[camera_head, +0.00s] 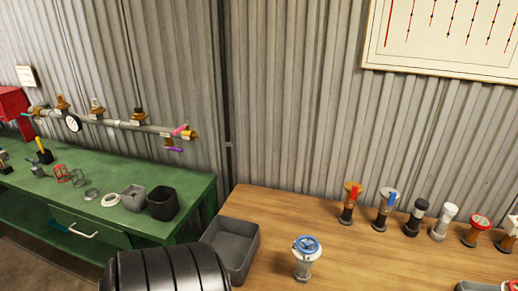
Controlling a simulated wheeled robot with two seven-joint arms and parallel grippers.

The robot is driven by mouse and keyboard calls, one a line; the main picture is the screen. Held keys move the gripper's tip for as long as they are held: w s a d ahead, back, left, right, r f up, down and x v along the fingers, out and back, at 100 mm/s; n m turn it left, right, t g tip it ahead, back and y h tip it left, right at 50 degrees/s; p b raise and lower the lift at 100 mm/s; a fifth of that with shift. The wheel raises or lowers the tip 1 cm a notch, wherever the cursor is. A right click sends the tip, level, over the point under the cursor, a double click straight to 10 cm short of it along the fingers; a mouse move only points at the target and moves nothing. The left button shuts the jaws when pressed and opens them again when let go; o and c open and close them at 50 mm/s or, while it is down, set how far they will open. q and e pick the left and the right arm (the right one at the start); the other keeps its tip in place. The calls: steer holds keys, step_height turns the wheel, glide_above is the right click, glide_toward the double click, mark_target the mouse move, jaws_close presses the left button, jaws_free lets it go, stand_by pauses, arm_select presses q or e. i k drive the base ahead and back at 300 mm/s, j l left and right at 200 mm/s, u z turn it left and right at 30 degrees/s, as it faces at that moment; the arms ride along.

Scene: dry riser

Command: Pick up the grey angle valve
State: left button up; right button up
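Several upright valves stand on the wooden table (330,215). A grey-bodied valve with a blue handwheel (306,262) stands alone near the front middle. In the row behind it, a grey valve with a blue lever (383,207) stands second from the left. I cannot tell from this view which one is the grey angle valve. Neither of my grippers shows in the head view.
The row also holds a valve with a red lever (350,204), a black-topped one (416,218), a white-topped one (442,222) and a red-wheeled one (475,232). An empty grey tray (250,233) sits at the table's left edge. A green bench (185,182) stands left.

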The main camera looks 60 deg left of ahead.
mark_target(302, 274)
steer(key=j+u, duration=0.1)
steer(key=u, duration=1.4)
